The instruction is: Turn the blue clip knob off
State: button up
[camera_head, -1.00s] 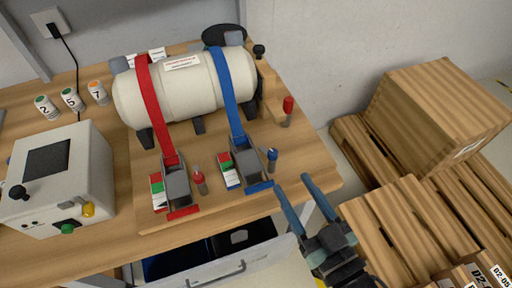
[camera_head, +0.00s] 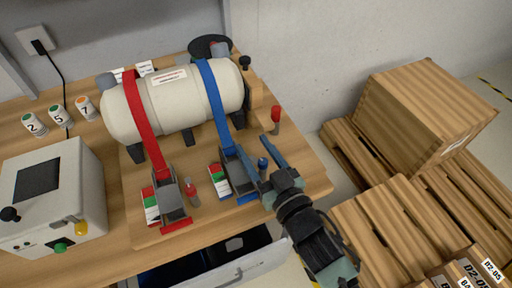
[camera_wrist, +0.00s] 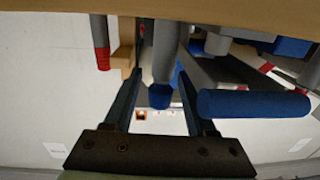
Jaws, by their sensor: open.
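The blue clip knob (camera_head: 263,162) is a small blue-topped post on a grey stem, standing just right of the blue clip (camera_head: 237,168) on the wooden board. In the wrist view the blue knob (camera_wrist: 160,97) shows between the two fingers. My gripper (camera_head: 256,148) is open, with one finger on each side of the knob; it also shows in the wrist view (camera_wrist: 159,75). I cannot tell whether either finger touches the knob. The blue clip's lever (camera_wrist: 252,103) lies close beside one finger. The left finger partly overlaps the clip in the head view.
A white tank (camera_head: 175,100) is held by a red strap (camera_head: 140,115) and a blue strap. A red clip, a red knob (camera_head: 191,188) and a red-topped post (camera_head: 275,117) stand nearby. A control box (camera_head: 50,195) is left. Pallets and a wooden box (camera_head: 425,115) are right.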

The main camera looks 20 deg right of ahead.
grip_shut()
dwell(0.4)
jog(key=shift+d+f+m+h+p, duration=0.15)
jog(key=shift+m+h, duration=0.25)
jog(key=shift+h, duration=0.2)
jog(key=shift+d+f+m+h+p, duration=0.15)
jog(key=shift+m+h, duration=0.25)
jog(key=shift+h, duration=0.2)
jog(key=shift+s+d+f+m+h+b, duration=0.15)
jog(key=shift+m+h+b, duration=0.3)
jog(key=shift+h, duration=0.35)
jog(key=shift+m, duration=0.25)
jog(key=shift+r+h, duration=0.2)
jog(key=shift+h, duration=0.2)
jog(key=shift+r, duration=0.2)
